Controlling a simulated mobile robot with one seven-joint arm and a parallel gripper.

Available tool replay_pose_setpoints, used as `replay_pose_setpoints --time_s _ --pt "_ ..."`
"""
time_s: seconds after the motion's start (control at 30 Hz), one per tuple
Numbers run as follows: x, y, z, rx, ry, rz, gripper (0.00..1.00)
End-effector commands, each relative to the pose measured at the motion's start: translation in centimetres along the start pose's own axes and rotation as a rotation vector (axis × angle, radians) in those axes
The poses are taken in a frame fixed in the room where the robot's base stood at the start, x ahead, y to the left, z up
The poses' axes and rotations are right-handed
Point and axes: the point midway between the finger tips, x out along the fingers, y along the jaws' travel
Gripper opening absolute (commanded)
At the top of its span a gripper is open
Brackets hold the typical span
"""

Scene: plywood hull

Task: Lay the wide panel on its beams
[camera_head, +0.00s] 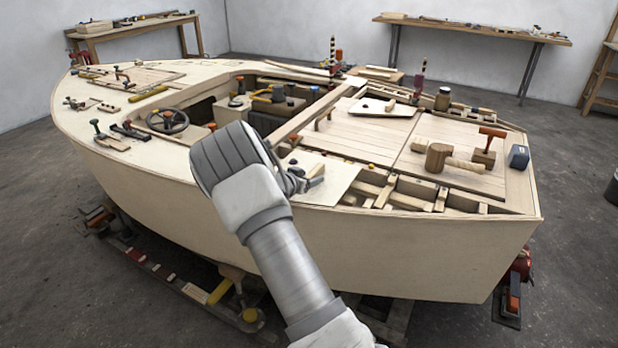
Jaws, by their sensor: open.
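My gripper (308,182) is at the near side of the boat, just over a pale flat panel (333,170), which looks like the wide panel. Its jaws are open, and my wrist hides part of the panel's left side. The panel lies by the near edge of the hull, left of an open bay with bare wooden beams (385,193). I cannot tell whether the gripper touches the panel or how much of the panel rests on beams.
Planked deck sections (360,133) lie behind the panel, with a smaller pale board (385,107) on them. A steering wheel (167,121) is at the left.

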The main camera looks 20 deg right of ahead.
Motion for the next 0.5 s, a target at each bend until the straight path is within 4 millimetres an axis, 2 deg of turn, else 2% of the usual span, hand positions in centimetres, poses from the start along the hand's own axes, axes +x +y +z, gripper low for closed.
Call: replay_pose_setpoints --time_s 0.17,0.27,0.37,0.5 --pt "-0.3 0.0 0.2 -0.002 -0.004 0.000 0.65" --pt "-1.3 -0.1 0.0 0.000 -0.004 -0.003 0.65" --pt "-3.2 -0.1 -0.1 -0.001 -0.003 -0.003 0.65" --pt "-6.6 -0.1 -0.2 -0.001 -0.003 -0.004 0.65"
